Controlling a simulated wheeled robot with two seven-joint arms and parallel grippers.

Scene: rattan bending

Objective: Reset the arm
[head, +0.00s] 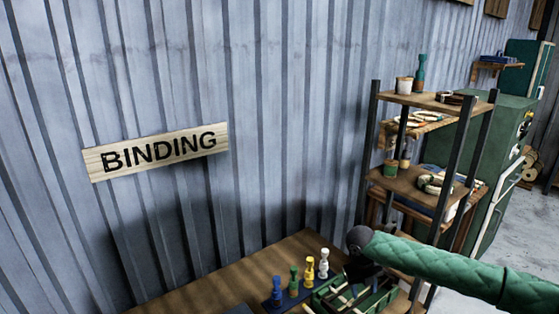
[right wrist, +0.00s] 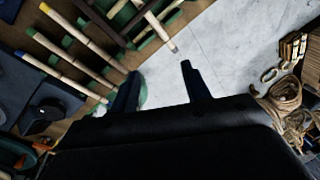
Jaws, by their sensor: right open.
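My right arm, in a green quilted sleeve, comes in from the right in the head view. Its dark right gripper (head: 366,272) is over the right end of the wooden bench (head: 230,272), above a green tray (head: 385,300) holding pale sticks. In the right wrist view the right gripper (right wrist: 160,70) has its two fingers apart with nothing between them. A pale stick (right wrist: 160,28) ends just beyond the fingers, apart from them. My left gripper is not in view.
Blue, green, yellow and white bottle-like pieces (head: 294,280) stand on the bench left of the gripper. A shelf rack (head: 440,103) stands behind the arm. In the right wrist view, rope coils (right wrist: 285,98) lie at the right, with pale floor (right wrist: 225,50) between. A "BINDING" sign (head: 155,152) hangs on the corrugated wall.

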